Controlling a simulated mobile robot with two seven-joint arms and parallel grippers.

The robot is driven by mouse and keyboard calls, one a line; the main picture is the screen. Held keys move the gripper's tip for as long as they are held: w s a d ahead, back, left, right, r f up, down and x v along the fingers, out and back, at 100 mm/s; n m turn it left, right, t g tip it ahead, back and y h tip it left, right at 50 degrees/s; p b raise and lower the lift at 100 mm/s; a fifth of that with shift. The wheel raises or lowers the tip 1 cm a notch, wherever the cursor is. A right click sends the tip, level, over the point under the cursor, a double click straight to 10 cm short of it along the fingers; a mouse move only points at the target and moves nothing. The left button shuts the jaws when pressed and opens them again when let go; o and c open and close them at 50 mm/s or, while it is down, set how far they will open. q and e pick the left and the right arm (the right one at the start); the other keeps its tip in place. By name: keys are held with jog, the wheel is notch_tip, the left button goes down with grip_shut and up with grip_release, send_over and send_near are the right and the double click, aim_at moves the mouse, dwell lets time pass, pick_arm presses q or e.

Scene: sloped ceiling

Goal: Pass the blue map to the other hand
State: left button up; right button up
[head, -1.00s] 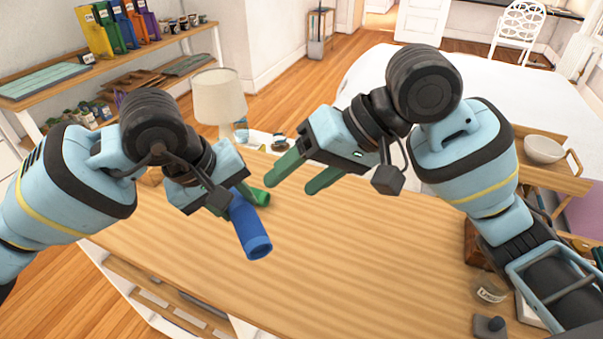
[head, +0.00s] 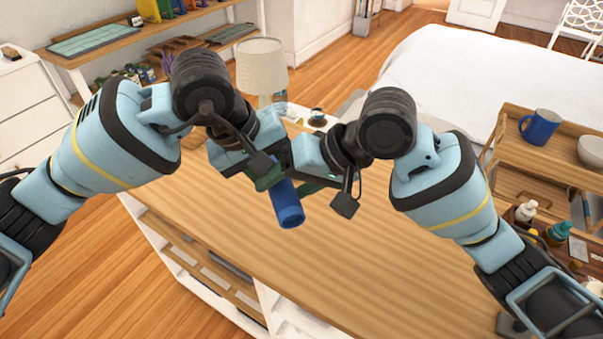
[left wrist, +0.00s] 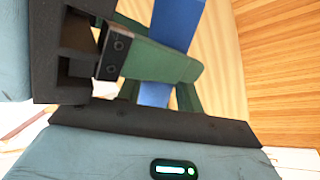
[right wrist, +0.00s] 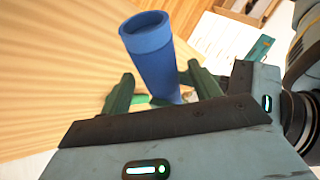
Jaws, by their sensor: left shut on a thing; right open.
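The blue map (head: 287,206) is a rolled tube, held tilted above the wooden table in the head view. My left gripper (head: 268,178) is shut on it; in the left wrist view its green fingers press the map (left wrist: 180,22) from both sides. My right gripper (head: 303,186) is open close beside the left one. In the right wrist view its fingers (right wrist: 162,88) stand on either side of the map (right wrist: 152,52), with gaps visible. In the left wrist view a right finger (left wrist: 160,62) crosses in front of the map. The map's far end is hidden by the grippers.
The wooden table (head: 330,255) is clear below the grippers. A white bed (head: 450,75) lies behind.

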jog(key=shift+a+f, duration=0.1)
jog(key=c, duration=0.9)
pick_arm(q)
jog(key=o, duration=1)
pick_arm(e)
jog(key=shift+c, duration=0.8)
pick_arm(q)
jog(key=shift+o, duration=0.2)
jog(key=v, duration=1.2)
